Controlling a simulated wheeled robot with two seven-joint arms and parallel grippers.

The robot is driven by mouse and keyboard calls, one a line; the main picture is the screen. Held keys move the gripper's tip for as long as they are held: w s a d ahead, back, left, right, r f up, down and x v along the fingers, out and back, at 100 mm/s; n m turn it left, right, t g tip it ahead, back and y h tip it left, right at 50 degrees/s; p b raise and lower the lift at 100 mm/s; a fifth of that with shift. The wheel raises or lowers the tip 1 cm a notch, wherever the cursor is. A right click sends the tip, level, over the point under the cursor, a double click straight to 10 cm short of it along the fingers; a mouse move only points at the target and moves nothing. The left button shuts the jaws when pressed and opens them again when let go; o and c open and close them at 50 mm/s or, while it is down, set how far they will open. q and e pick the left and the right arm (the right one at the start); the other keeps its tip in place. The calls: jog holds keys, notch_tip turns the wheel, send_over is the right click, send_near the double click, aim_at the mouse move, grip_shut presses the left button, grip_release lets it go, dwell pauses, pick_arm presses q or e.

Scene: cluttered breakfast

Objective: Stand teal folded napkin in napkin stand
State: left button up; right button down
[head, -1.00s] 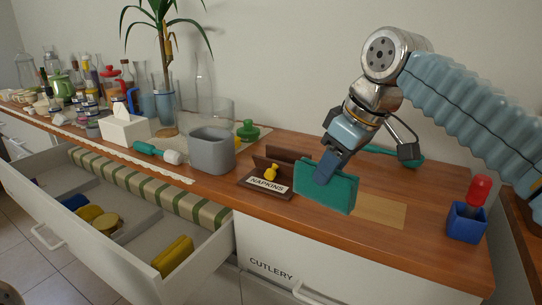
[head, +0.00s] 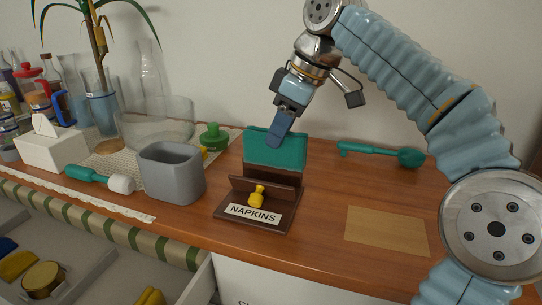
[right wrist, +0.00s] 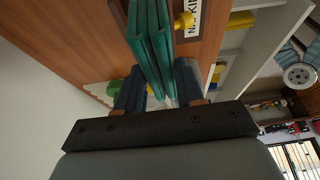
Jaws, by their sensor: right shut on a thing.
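The teal folded napkin (head: 276,150) is held upright by my right gripper (head: 277,138), whose jaws are shut on its upper edge. The napkin stands above the back part of the dark brown napkin stand (head: 226,209), which has a "NAPKINS" label and a small yellow knob in front. My left gripper is not in view.
A grey square bin (head: 172,172) stands left of the stand, with a green-capped item (head: 213,137) behind it. A teal spoon-like utensil (head: 385,153) lies at the back right. A pale wooden rectangle (head: 388,230) lies on the counter at right. An open drawer is at lower left.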

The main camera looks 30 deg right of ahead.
aim_at(273, 157)
jog(key=w+f, duration=0.2)
jog(key=shift+f, duration=0.3)
jog(key=f, duration=0.2)
jog(key=w+f+b, duration=0.1)
jog(key=f, duration=0.1)
jog(key=shift+w+d, duration=0.1)
jog(key=shift+w, duration=0.05)
jog(key=shift+f, duration=0.35)
jog(key=shift+f, duration=0.1)
jog(key=shift+f, duration=0.15)
jog(key=c, duration=0.7)
grip_release()
